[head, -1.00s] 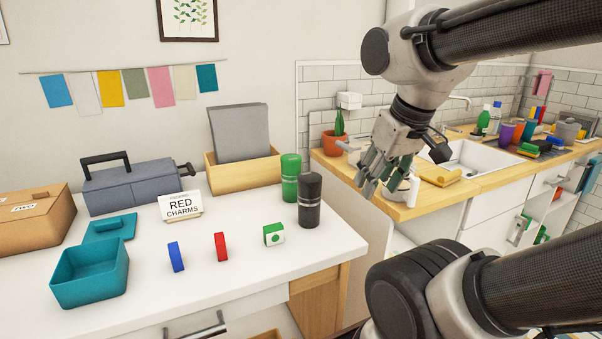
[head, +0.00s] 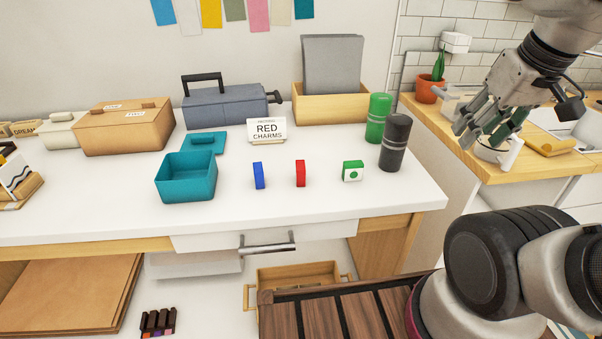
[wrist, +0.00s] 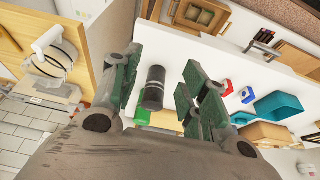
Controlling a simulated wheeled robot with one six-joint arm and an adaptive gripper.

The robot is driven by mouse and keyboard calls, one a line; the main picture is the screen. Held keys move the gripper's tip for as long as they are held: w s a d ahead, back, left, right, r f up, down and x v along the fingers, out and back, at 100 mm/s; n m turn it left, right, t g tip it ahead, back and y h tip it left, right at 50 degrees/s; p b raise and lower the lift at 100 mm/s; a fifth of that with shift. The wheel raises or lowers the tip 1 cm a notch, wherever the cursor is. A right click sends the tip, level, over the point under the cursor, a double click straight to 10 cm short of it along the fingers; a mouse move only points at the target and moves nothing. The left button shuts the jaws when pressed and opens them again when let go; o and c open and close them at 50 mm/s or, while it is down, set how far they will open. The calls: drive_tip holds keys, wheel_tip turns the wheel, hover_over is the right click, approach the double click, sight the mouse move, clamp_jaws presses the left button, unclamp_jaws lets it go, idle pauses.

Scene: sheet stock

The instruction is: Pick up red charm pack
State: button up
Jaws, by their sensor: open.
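The red charm pack (head: 300,173) stands upright on the white counter, between a blue pack (head: 258,175) and a white-and-green box (head: 352,171). In the wrist view the red pack (wrist: 227,87) shows just right of the right finger. My gripper (head: 481,128) is open and empty, held up to the right of the white counter, over the wooden counter side. In the wrist view its two green-padded fingers (wrist: 160,88) are spread apart, with the black canister (wrist: 154,90) seen between them. A sign reading "RED CHARMS" (head: 267,130) stands behind the packs.
A teal bin (head: 186,188) sits left of the packs. Green (head: 377,118) and black canisters stand at the right end of the counter. A wooden file box (head: 312,112), a grey machine (head: 225,104) and a cardboard box (head: 124,127) line the back. The counter front before the packs is clear.

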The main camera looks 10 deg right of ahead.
drive_tip(key=o, duration=0.3)
drive_tip(key=shift+w+a+f, duration=0.1)
drive_tip(key=shift+a+f, duration=0.05)
drive_tip(key=shift+a, duration=0.1)
drive_tip(key=shift+o, duration=0.6)
drive_tip(key=w+a+f+n+g, duration=0.1)
drive_tip(key=w+a+f+g, duration=0.1)
drive_tip(key=w+a+f, duration=0.2)
drive_tip(key=shift+n+g+y, duration=0.3)
drive_tip(key=shift+g, duration=0.1)
drive_tip(key=m+g+y, duration=0.1)
drive_tip(key=m+y, duration=0.3)
drive_tip(key=m, duration=1.6)
hover_over(302, 164)
drive_tip(key=d, duration=0.3)
wheel_tip(302, 164, down, 9)
drive_tip(key=shift+a+x, duration=0.15)
drive_tip(key=shift+x, duration=1.6)
drive_tip(key=shift+a+x, duration=0.1)
drive_tip(key=shift+x, duration=1.7)
